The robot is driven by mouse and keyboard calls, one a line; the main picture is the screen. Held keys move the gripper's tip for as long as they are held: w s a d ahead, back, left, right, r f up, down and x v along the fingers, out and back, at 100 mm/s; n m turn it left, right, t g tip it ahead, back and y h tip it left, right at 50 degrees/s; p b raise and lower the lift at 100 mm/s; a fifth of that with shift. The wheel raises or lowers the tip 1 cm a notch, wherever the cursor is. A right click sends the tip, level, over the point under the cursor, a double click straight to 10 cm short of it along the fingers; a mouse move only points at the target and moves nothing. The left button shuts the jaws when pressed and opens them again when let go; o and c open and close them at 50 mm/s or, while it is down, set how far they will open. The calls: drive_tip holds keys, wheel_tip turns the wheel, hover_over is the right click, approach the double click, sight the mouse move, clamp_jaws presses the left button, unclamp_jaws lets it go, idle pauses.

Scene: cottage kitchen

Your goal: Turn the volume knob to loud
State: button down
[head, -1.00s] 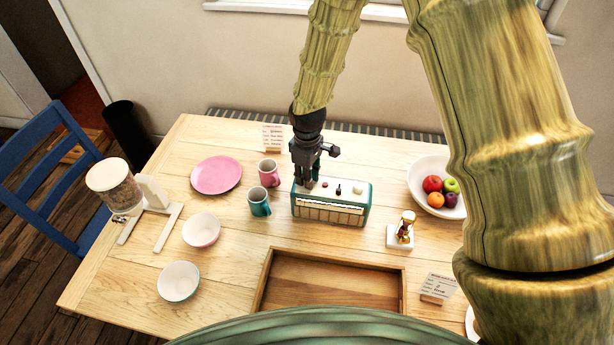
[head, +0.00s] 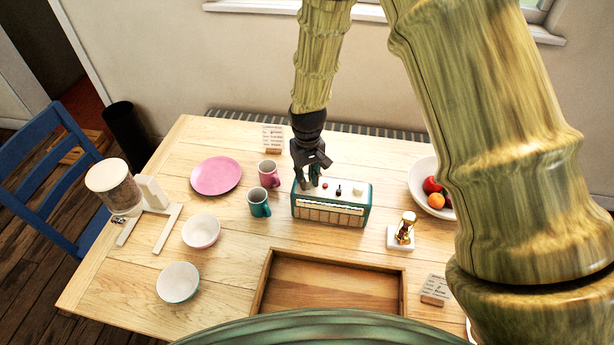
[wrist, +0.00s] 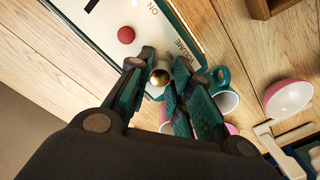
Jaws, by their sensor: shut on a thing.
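The radio (head: 331,213) is a teal and white box on the table, with its controls on its white top. Its volume knob (wrist: 160,76), a small round knob with a brassy top, sits by the lettering "VOLUME" in the wrist view. My gripper (head: 309,184) points down over the left end of the radio. In the wrist view my gripper (wrist: 160,78) has its fingertips on either side of the knob, shut on it. A red button (wrist: 126,35) labelled "ON" is beside it. I cannot make out a pointer mark on the knob.
A pink mug (head: 268,173) and a teal mug (head: 258,202) stand close to the radio's left. A small figurine (head: 403,231) stands to its right. A wooden tray (head: 262,275) lies in front. A fruit bowl (head: 423,174) is at the right.

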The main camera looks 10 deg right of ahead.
sight(308, 179)
idle(0.4)
drive_tip(key=c, duration=1.2)
unclamp_jaws()
drive_tip(key=shift+c, duration=0.2)
wheel_tip(308, 179, up, 12)
drive_tip(key=shift+r, duration=0.1)
